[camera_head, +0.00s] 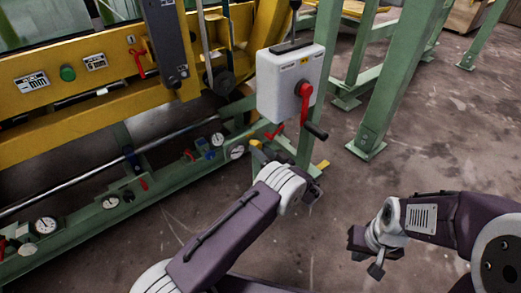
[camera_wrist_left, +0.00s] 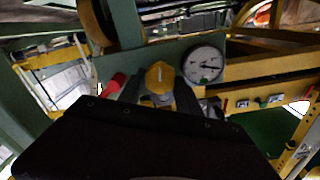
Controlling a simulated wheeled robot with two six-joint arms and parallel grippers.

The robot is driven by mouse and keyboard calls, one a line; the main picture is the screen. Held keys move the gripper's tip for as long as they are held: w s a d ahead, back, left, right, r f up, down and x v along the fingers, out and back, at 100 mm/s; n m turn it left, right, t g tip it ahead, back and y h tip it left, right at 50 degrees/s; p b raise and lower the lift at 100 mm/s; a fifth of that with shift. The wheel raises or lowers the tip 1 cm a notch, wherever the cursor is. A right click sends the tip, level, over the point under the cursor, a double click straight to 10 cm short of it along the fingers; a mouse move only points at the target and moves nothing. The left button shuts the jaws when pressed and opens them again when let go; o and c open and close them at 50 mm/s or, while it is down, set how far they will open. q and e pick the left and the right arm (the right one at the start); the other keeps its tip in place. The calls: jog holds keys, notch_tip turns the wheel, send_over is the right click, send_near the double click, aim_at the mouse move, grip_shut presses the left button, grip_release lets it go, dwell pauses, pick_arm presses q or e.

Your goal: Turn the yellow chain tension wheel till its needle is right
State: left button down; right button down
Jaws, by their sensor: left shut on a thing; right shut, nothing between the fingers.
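The yellow wheel (camera_wrist_left: 160,76) shows in the left wrist view between the two dark fingers of my left gripper (camera_wrist_left: 160,90), which is shut on it. A round white gauge (camera_wrist_left: 204,64) is just right of the wheel; its dark needle is too small to read surely. In the head view my left wrist reaches the lower machine frame, and its gripper (camera_head: 310,185) is partly hidden by the wrist. I cannot make out the wheel surely there. My right gripper (camera_head: 370,256) is shut and empty above the bare floor at the right.
A grey box (camera_head: 290,78) with a red rotary handle (camera_head: 304,100) stands above and beyond my left wrist. A red knob (camera_wrist_left: 116,82) is left of the wheel. Several gauges, such as one at the lower left (camera_head: 46,225), line the green rail.

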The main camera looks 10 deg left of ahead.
pick_arm(q)
jog(key=n+p, duration=0.4)
jog(key=n, duration=2.4)
jog(key=shift+s+f, duration=0.1)
jog(key=shift+f, duration=0.05)
dwell(1.3)
dwell(0.4)
jog(key=c, duration=0.8)
grip_release()
jog(key=shift+c, duration=0.2)
